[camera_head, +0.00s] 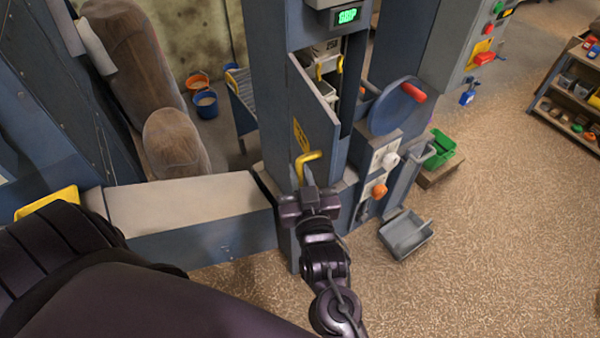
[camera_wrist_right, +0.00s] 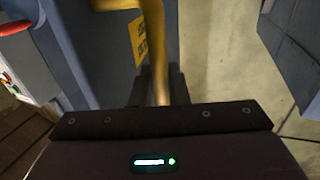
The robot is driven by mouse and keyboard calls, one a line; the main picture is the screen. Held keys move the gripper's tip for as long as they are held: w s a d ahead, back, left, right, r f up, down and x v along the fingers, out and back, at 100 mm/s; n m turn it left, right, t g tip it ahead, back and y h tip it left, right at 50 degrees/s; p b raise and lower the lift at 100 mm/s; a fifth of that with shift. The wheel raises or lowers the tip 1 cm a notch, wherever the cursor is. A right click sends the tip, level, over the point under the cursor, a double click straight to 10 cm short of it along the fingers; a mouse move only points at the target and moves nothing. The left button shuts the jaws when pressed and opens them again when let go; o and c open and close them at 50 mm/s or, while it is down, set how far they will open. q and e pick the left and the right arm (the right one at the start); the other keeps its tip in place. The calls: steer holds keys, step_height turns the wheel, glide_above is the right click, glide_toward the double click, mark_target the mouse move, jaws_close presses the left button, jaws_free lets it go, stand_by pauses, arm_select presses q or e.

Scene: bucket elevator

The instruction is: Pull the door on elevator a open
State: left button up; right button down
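The elevator door (camera_head: 314,108) is a blue-grey panel with a yellow label. It stands partly open at an angle, with a gap along its right side showing pale buckets inside. Its yellow handle (camera_head: 309,157) sticks out near the bottom. My right gripper (camera_head: 302,174) is at the handle. In the right wrist view the yellow handle (camera_wrist_right: 158,60) passes between the two dark fingers of my right gripper (camera_wrist_right: 160,86), which sit close on both sides of it. The fingers hide part of the handle. My left gripper is not in view.
The elevator housing (camera_head: 272,90) carries a green display (camera_head: 347,15). A blue wheel with a red knob (camera_head: 413,92) is right of the door. A grey tray (camera_head: 406,233) lies on the floor, and a green bin (camera_head: 440,150) stands behind. The floor at right is largely clear.

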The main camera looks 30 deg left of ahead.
steer(key=c, duration=1.7)
jaws_free()
steer(key=shift+w+r, duration=0.15)
steer(key=shift+r, duration=0.15)
steer(key=shift+o, duration=1.1)
steer(key=shift+f, duration=0.1)
steer(key=shift+w+a+f, duration=0.1)
steer(key=shift+a+f, duration=0.05)
steer(key=b+v, duration=0.2)
steer(key=v, duration=0.6)
steer(key=shift+b, duration=0.3)
